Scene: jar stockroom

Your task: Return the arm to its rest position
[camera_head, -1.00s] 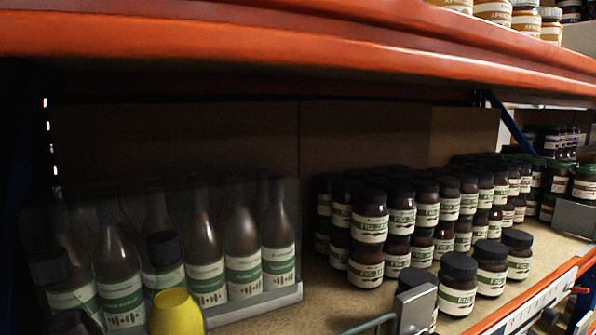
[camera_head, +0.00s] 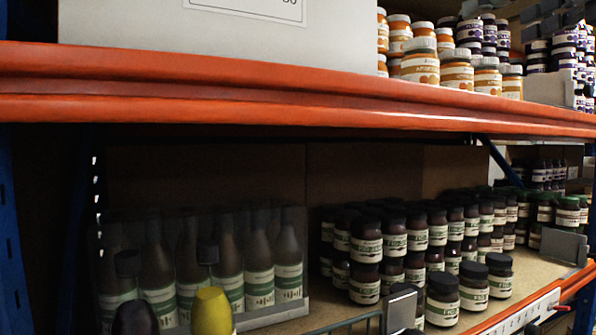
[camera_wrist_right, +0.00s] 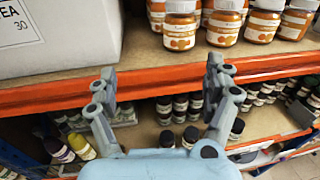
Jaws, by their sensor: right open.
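My right gripper (camera_wrist_right: 161,76) shows in the right wrist view with its two grey-blue fingers spread wide apart. Nothing is between the fingers. They point toward the orange shelf beam (camera_wrist_right: 45,98), which also runs across the head view (camera_head: 300,90). I cannot make out either gripper in the head view. My left gripper is in neither view.
A white box (camera_head: 215,30) and orange-labelled jars (camera_head: 420,68) stand above. Metal plates (camera_head: 400,310) stand at the lower shelf's front edge.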

